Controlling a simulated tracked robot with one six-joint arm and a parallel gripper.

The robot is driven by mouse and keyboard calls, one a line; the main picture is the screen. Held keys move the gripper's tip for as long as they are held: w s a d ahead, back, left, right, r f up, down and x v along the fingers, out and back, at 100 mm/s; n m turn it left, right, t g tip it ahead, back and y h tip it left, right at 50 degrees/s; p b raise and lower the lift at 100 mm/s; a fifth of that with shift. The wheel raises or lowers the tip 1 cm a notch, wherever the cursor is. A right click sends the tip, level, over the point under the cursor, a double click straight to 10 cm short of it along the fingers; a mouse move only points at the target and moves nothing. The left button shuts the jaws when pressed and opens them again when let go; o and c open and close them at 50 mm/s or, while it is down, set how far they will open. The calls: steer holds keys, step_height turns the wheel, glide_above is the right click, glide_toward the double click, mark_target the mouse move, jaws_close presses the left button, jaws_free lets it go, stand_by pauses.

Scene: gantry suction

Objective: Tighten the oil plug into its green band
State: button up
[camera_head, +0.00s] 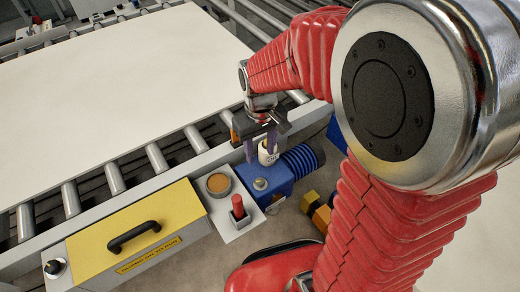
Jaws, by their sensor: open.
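A blue pump or motor unit (264,184) with ribbed cooling fins stands beside the conveyor. A small white cylinder with a dark label (268,155) stands on it; the lettering is too small to read surely. A round grey metal fitting (260,184) sits on top of the blue housing. I cannot tell surely which part is the oil plug, and I see no green band. My gripper (261,150) points down, open, with its fingers right by the white cylinder. I cannot tell whether they touch it.
A yellow cover with a black handle (134,234) lies at the left front. A round brown-topped cup or gauge (218,185) and an upright red knob (238,206) stand nearby. Rollers (157,159) and a large pale sheet (110,75) lie behind. Yellow parts (315,208) sit lower right.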

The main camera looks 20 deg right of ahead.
mark_target(260, 180)
steer(key=n, duration=0.4)
steer(key=shift+s+a, duration=0.1)
steer(key=shift+s, duration=0.1)
stand_by(0.3)
step_height(260, 180, down, 14)
steer(key=shift+r, duration=0.1)
stand_by(0.7)
steer(key=shift+c, duration=0.2)
steer(key=c, duration=1)
